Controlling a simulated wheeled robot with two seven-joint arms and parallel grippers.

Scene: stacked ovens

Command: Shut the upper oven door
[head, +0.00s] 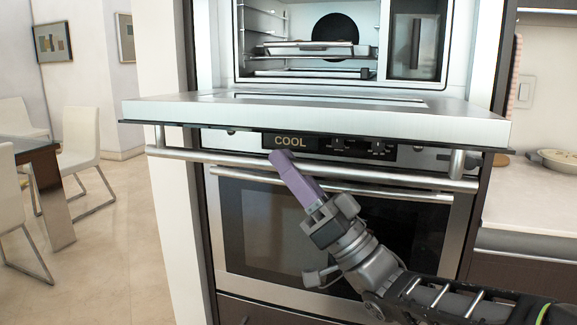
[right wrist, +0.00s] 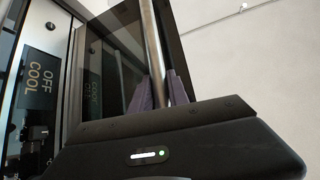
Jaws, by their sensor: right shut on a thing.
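The upper oven door (head: 315,116) is folded down and lies about level below the open upper oven cavity (head: 300,62). Its long bar handle (head: 400,177) hangs under the door's front edge. My right gripper (head: 281,160), with purple fingers, reaches up from below at the left of the handle's middle. In the right wrist view, the handle bar (right wrist: 150,40) runs between the two purple fingers (right wrist: 160,88), which are shut on it. My left gripper is in neither view.
The lower oven (head: 330,230) below is closed, with a control panel reading COOL (head: 290,142) above it. A counter with a dish (head: 556,160) stands at right. A table (head: 35,155) and white chairs stand at left, with clear floor between.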

